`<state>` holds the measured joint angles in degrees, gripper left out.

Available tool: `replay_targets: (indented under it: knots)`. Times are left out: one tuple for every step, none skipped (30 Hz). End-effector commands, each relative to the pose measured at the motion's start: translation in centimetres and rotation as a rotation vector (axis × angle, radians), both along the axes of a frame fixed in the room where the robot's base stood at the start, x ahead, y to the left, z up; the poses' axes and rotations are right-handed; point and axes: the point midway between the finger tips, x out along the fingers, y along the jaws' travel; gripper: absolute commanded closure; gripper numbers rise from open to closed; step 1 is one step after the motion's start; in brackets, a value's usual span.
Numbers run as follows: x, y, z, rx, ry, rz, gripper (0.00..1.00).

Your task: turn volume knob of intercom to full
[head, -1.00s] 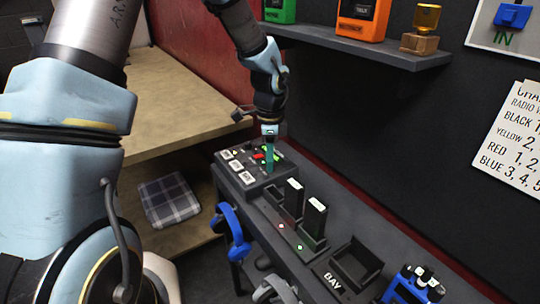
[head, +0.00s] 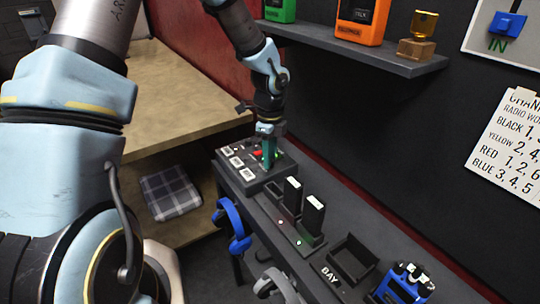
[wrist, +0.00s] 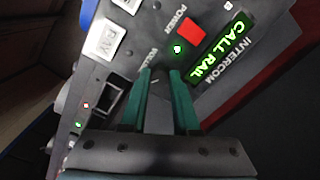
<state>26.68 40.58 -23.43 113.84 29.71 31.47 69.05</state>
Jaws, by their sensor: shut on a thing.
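The intercom (head: 248,184) is a dark box on the bench, with several white buttons on its left side. In the wrist view its panel (wrist: 143,42) shows a red power button (wrist: 191,31), a lit green light (wrist: 179,47) and a green "CALL RAIL" display (wrist: 219,52). My gripper (head: 269,164) points down onto the panel. In the wrist view its teal fingers (wrist: 161,78) are shut on the dark volume knob (wrist: 158,112), beside the partly covered volume label. The fingers hide much of the knob, and I cannot read its setting.
A blue headset (head: 232,222) hangs at the bench's front edge. An empty tray (head: 354,262) marked "BAY" lies further right. A shelf (head: 375,62) runs above, behind the arm.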

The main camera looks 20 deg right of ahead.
Motion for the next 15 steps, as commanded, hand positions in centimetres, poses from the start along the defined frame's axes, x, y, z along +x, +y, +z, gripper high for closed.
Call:
replay_targets:
  knots:
    - [0.05, -0.05, 0.05, -0.002, -0.001, -0.001, 1.0]
    - [0.05, -0.05, 0.05, -0.002, -0.001, -0.001, 1.0]
    - [0.05, -0.05, 0.05, -0.002, -0.001, -0.001, 1.0]
    - [0.05, -0.06, 0.05, -0.002, -0.001, -0.001, 1.0]
    - [0.05, -0.06, 0.05, -0.002, -0.001, 0.0, 1.0]
    - [0.05, -0.05, 0.05, -0.002, -0.001, 0.0, 1.0]
    - [0.05, -0.05, 0.05, -0.002, -0.001, 0.0, 1.0]
    - [0.04, -0.06, 0.05, -0.002, -0.001, 0.0, 1.0]
    - [0.05, -0.05, 0.05, -0.002, -0.001, 0.0, 0.68]
    - [0.05, -0.05, 0.05, -0.002, -0.001, 0.0, 0.64]
    - [0.04, -0.06, 0.04, -0.002, -0.001, 0.0, 0.61]
    - [0.04, -0.05, 0.04, -0.002, -0.001, 0.0, 0.56]
    - [0.02, -0.04, 0.04, -0.001, -0.001, 0.0, 0.53]
    - [0.03, -0.04, 0.03, -0.001, -0.001, 0.0, 0.5]
    - [0.02, -0.04, 0.03, -0.001, -0.001, 0.001, 0.45]
